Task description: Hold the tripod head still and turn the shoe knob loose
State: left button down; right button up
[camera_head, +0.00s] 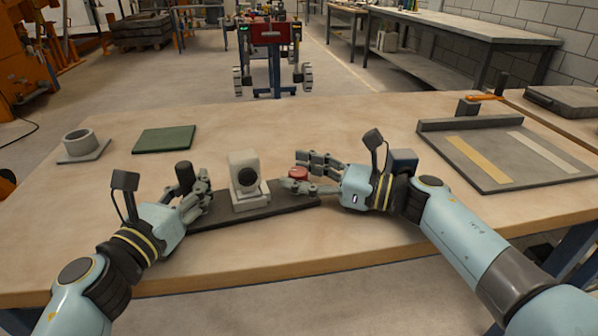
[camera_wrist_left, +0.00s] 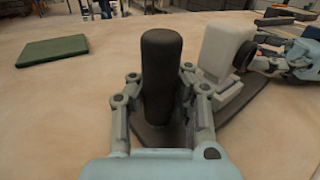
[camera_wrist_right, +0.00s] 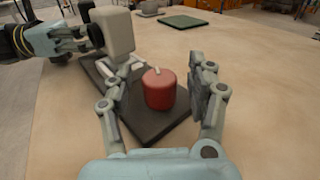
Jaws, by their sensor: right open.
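The tripod head stands on a long dark base plate (camera_head: 275,205): a pale upright block (camera_head: 243,165) with a round black disc on its front. A black upright handle (camera_head: 184,174) is at the plate's left end, and a red knob (camera_head: 298,173) with a small pale pointer on top is at its right end. My left gripper (camera_head: 194,187) has its fingers closed against both sides of the handle, which also shows in the left wrist view (camera_wrist_left: 161,80). My right gripper (camera_wrist_right: 160,62) is open, its fingers apart on either side of the red knob (camera_wrist_right: 159,92), with gaps visible.
A green mat (camera_head: 165,139) and a grey ring on a square base (camera_head: 80,145) lie at the back left. A grey tray (camera_head: 485,175) with two strips is at the right. The table (camera_head: 330,120) behind the tripod head is clear.

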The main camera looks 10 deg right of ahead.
jog(key=v, duration=0.7)
